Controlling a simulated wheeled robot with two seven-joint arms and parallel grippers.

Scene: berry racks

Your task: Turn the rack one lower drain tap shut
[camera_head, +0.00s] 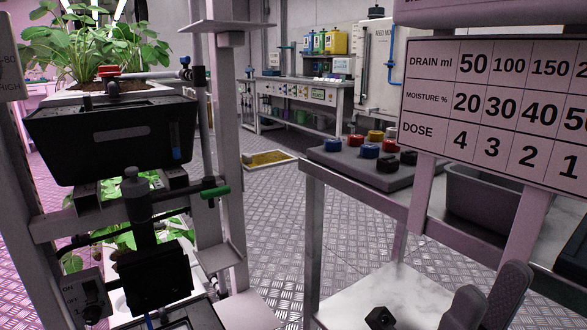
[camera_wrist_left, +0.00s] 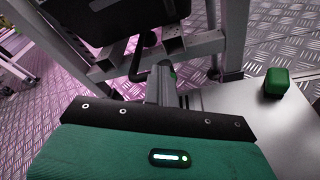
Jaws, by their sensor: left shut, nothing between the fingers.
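In the head view, the rack with its upright post (camera_head: 228,150) stands at the left. A green handle (camera_head: 215,192) lies roughly level on the rack's dark pipe, below the black upper trough (camera_head: 100,145); it looks like a tap lever, but I cannot tell which tap it is. In the left wrist view, my left gripper (camera_wrist_left: 165,72) is shut and empty. I cannot clearly pick out the left gripper in the head view. My right gripper (camera_head: 490,290) is at the lower right, fingers apart, empty.
A bench (camera_head: 313,230) carries a grey tray with coloured knobs (camera_head: 360,160) and a grey bin (camera_head: 483,195). A sign (camera_head: 500,110) hangs above it. A green block (camera_wrist_left: 276,82) sits on a pale surface in the wrist view. Open metal floor (camera_head: 275,220) lies between rack and bench.

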